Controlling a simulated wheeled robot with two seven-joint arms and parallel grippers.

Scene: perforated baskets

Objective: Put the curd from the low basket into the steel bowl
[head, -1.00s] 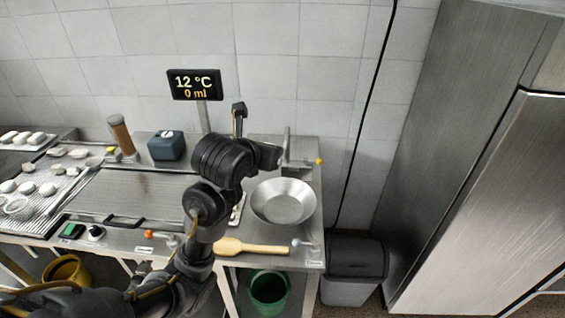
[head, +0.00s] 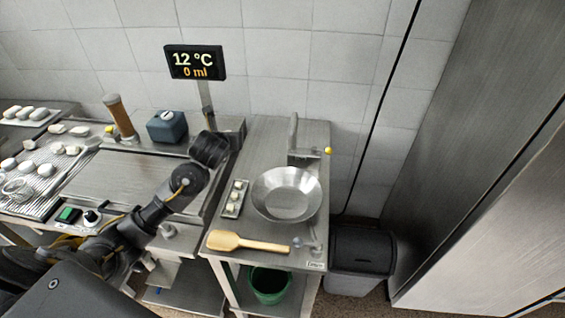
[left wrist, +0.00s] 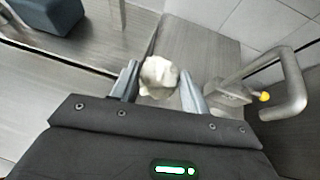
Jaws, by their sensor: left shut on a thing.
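The steel bowl (head: 287,203) stands on the right-hand steel table in the head view, with nothing visible inside it. In the left wrist view, my left gripper (left wrist: 160,84) is shut on a white, lumpy piece of curd (left wrist: 159,74), held between its two fingers. In the head view, that arm reaches up from the lower left, and its dark wrist is behind and left of the bowl; its fingertips and the curd are hidden there. I cannot tell with certainty which container is the low basket. My right gripper is not in view.
A metal spout with a yellow tip (head: 306,156) stands behind the bowl. A small tray (head: 232,209) with white pieces is left of it, and a wooden paddle (head: 240,241) lies in front. A perforated surface (head: 45,185) with several white lumps is far left.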

